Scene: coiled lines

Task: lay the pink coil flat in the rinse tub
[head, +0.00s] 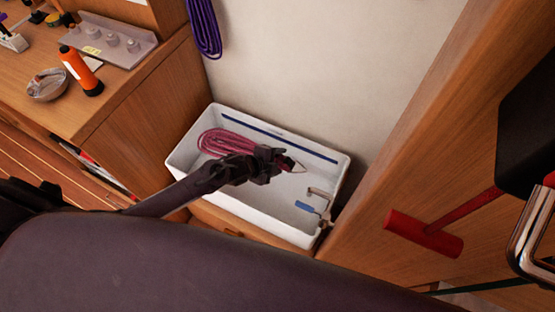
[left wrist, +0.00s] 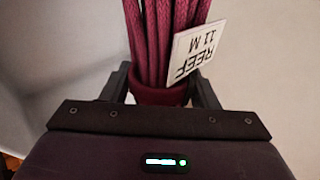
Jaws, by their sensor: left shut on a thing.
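The pink coil (head: 222,141) shows inside the white rinse tub (head: 190,190), its loops spread toward the tub's left end. My left gripper (head: 276,160) is over the tub's middle and hides part of the coil. In the left wrist view my left gripper (left wrist: 163,92) is shut around the coil's bound part, with dark pink strands (left wrist: 165,40) running up and away. A white tag (left wrist: 192,52) reading "REEF 11 M" hangs at the binding. I cannot tell whether the coil touches the tub floor. My right gripper is not in view.
A metal fitting with a blue part (head: 306,206) is at the tub's right end. A purple coil (head: 204,28) hangs on the wall. A counter at left holds an orange flashlight (head: 80,70) and a bowl (head: 47,85). A wooden panel with a red-handled tool (head: 424,234) stands at right.

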